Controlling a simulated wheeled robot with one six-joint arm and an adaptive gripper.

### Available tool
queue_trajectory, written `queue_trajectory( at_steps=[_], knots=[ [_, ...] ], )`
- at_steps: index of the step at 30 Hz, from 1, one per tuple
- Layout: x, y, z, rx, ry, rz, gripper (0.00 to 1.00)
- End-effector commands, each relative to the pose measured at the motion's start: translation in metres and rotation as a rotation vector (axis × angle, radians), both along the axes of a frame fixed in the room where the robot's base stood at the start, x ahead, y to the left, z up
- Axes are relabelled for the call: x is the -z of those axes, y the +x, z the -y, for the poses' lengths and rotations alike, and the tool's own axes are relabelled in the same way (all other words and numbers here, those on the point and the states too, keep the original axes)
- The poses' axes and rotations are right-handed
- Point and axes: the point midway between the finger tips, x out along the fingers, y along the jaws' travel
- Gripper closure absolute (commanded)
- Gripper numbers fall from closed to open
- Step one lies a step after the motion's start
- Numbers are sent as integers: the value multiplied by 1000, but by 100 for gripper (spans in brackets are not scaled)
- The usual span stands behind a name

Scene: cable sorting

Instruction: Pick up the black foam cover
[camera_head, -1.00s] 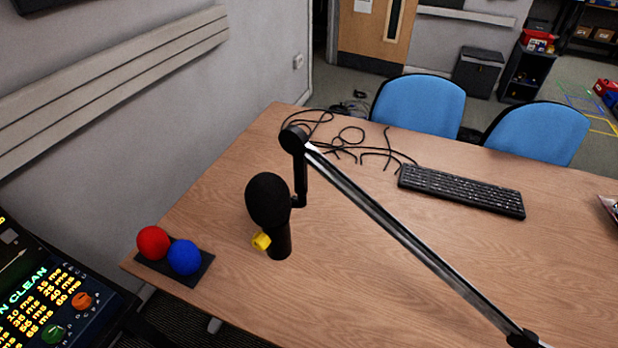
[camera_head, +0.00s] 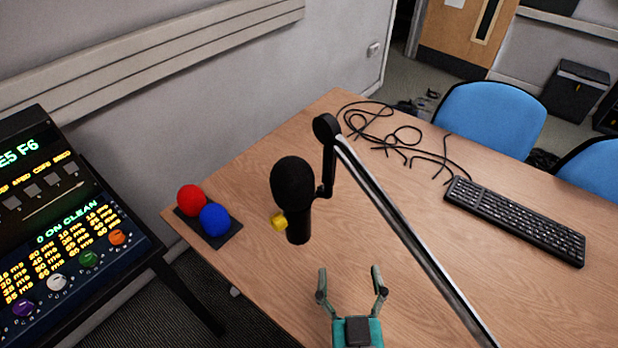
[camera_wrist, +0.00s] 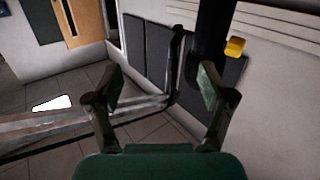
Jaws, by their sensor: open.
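The black foam cover (camera_head: 293,183) is a rounded dark ball on top of a microphone with a black body (camera_head: 298,226), held upright on a boom arm above the table. A small yellow piece (camera_head: 279,221) sits beside the microphone body, below the foam. My gripper (camera_head: 350,278) is open and empty, in front of and to the right of the microphone in the head view. In the wrist view its two fingers (camera_wrist: 160,85) are spread. A dark cylinder (camera_wrist: 214,28), likely the microphone body, shows beyond the right finger with the yellow piece (camera_wrist: 235,47) beside it. The foam is not clearly visible there.
A red ball (camera_head: 191,200) and a blue ball (camera_head: 214,220) sit on a black base at the table's left edge. The silver boom (camera_head: 400,230) slants down to the right. Black cables (camera_head: 400,140) and a keyboard (camera_head: 515,221) lie behind it. A lit control panel (camera_head: 60,240) stands left.

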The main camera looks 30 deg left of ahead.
Motion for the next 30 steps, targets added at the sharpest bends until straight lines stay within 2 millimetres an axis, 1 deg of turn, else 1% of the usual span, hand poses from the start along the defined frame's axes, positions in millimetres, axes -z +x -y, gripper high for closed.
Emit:
queue_trajectory(
  at_steps=[1, 3, 6, 10, 13, 15, 24, 30],
  knots=[
    [-16, 1, -20, -26, 13, 13, 19],
    [-33, 0, -42, -51, 23, 21, 19],
    [-53, -3, -68, -81, 37, 27, 19],
    [-71, -7, -89, -104, 48, 31, 19],
    [-78, -8, -97, -112, 53, 31, 19],
    [-80, -5, -102, -114, 54, 32, 19],
    [-80, 26, -128, -113, 54, 31, 19],
    [-79, 35, -136, -113, 53, 30, 19]
  ],
)
